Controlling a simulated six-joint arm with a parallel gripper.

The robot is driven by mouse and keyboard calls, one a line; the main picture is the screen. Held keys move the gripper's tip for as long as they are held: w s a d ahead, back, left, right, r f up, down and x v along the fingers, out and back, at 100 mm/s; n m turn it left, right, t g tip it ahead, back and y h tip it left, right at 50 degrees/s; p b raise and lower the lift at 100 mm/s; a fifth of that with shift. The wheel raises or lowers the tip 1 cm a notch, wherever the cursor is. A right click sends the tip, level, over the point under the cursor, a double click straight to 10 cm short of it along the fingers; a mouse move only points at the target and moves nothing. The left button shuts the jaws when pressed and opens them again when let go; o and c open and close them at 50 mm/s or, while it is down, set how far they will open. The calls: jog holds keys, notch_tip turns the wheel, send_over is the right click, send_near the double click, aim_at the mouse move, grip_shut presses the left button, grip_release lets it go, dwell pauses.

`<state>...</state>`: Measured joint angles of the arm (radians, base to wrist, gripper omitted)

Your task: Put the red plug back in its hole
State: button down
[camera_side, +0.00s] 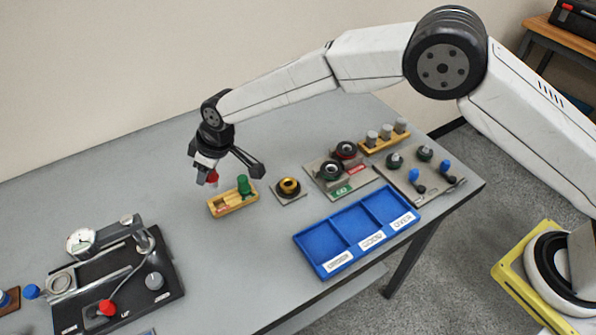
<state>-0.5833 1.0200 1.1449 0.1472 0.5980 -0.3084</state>
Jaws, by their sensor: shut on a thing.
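The red plug (212,178) is held in my gripper (208,177), which is shut on it. Its red top shows between the fingers and a paler part points down. The yellow wooden block (238,206) lies below and to the right of my gripper. A green plug (243,185) stands upright in the block's right part. The block's left part has no plug standing in it; a small reddish mark shows there, but the hole itself is too small to make out. The red plug appears above the block's left end, apart from it.
A gold ring on a plate (289,187) sits right of the block. A black fixture with a dial (80,241) stands at the front left.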

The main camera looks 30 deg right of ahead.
send_over(211, 202)
jog(key=d, duration=0.1)
jog(key=shift+s+f, duration=0.25)
jog(key=shift+f, duration=1.25)
jog(key=shift+s+f, duration=0.2)
jog(key=shift+f, duration=1.25)
jog(key=shift+f, duration=1.05)
grip_release()
dwell(0.3)
jog(key=shift+r, duration=3.5)
jog(key=shift+d, duration=0.1)
